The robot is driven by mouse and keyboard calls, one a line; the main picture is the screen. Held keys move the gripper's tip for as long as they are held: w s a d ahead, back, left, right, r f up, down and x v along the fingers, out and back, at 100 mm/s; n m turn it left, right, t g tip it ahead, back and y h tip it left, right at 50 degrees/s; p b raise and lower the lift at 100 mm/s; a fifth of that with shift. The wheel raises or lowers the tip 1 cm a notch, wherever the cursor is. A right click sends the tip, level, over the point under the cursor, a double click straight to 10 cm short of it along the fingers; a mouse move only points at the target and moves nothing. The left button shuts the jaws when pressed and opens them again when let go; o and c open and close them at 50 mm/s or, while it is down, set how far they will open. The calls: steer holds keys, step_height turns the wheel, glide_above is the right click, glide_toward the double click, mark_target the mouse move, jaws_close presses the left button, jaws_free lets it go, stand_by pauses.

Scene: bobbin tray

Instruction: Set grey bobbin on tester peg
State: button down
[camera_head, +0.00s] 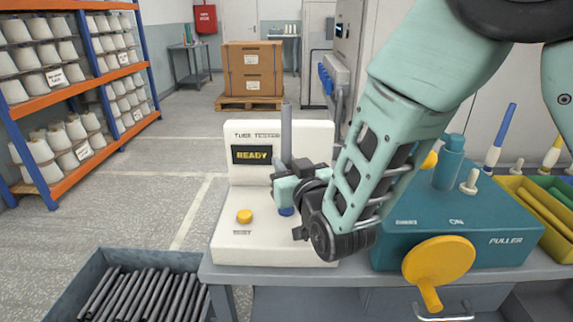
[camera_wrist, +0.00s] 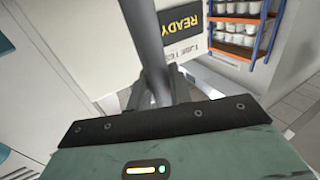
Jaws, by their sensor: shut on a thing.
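The grey bobbin (camera_head: 286,130) is a slim tube, standing about upright in front of the white tube tester (camera_head: 236,215). My gripper (camera_head: 287,186) is shut on it, below its upper half. In the wrist view the bobbin (camera_wrist: 148,45) rises from between the fingers (camera_wrist: 160,95). A small blue part (camera_head: 286,211), seemingly the tester peg or its base, shows right below my gripper, in line with the bobbin. The bobbin's lower end is largely hidden, so I cannot tell whether it is around the peg. The tester's display (camera_head: 252,155) reads READY.
A yellow button (camera_head: 244,216) is on the tester's left. A teal puller (camera_head: 465,220) with a yellow handle (camera_head: 438,262) stands to the right on the grey bench. A grey crate (camera_head: 75,290) of dark tubes is at lower left.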

steer(key=shift+f+b, duration=0.55)
steer(key=shift+f, duration=0.05)
steer(key=c, duration=1.6)
jaws_free()
steer(key=shift+o, duration=0.2)
steer(key=shift+s, duration=0.1)
steer(key=p+v, duration=0.5)
steer(key=v, duration=0.5)
steer(key=shift+s+d, duration=0.15)
steer(key=shift+s, duration=0.2)
